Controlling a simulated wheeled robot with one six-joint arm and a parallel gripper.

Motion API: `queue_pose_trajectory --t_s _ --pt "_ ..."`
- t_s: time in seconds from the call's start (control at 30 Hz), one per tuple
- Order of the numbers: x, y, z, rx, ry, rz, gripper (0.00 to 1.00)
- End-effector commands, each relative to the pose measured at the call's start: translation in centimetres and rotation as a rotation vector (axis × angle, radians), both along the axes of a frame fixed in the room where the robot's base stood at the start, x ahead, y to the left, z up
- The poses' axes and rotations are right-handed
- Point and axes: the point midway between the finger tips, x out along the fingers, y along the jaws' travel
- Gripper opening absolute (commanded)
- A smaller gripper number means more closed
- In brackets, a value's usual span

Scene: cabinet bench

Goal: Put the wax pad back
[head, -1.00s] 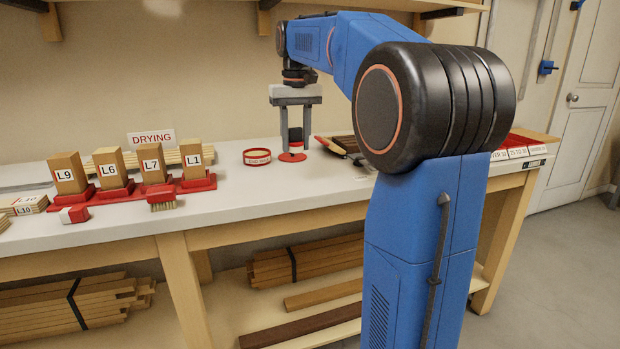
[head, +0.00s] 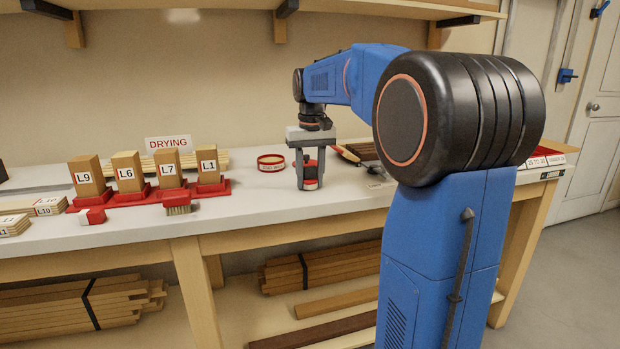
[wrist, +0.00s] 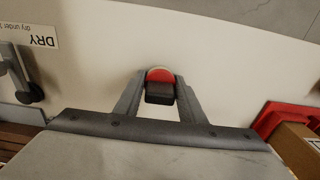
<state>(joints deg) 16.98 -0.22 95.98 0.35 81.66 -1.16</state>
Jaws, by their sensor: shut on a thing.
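My gripper (head: 310,186) points down over the bench, shut on a small dark and red piece, the wax pad (head: 311,172). In the wrist view the wax pad (wrist: 160,92) sits between the fingertips, with a dark block side and a rounded red part with a pale edge. Its lower end is close to the bench top; I cannot tell whether it touches. A low round red tin (head: 271,163) with a white label stands left of and behind my gripper. The fingers partly hide the pad.
Blocks L9, L6, L7 and L1 (head: 209,165) stand on red holders at left, before a DRYING sign (head: 168,143). A red-backed brush (head: 178,207) and a red-and-white block (head: 91,216) lie in front. A paintbrush (head: 346,153) lies behind right. Bench between brush and gripper is clear.

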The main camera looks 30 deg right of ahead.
Motion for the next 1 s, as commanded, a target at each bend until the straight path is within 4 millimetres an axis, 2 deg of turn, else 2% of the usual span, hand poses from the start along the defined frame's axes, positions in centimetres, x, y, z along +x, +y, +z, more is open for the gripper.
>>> queue_pose_trajectory --t_s 0.13,0.17,0.23,0.5,0.63,0.77,1.0 --pt "0.0 0.0 -0.2 0.0 0.0 0.0 0.08" --pt "0.0 0.0 -0.3 0.0 0.0 0.0 0.39" --pt "0.0 0.0 -0.3 0.0 0.0 0.0 0.55" --pt "0.0 0.0 -0.2 0.0 0.0 0.0 0.55" --pt "0.0 0.0 0.7 -0.001 -0.002 0.0 0.55" --pt "0.0 0.0 2.5 -0.001 -0.004 0.0 0.55" --pt "-0.2 0.0 7.2 -0.001 -0.003 0.0 0.55"
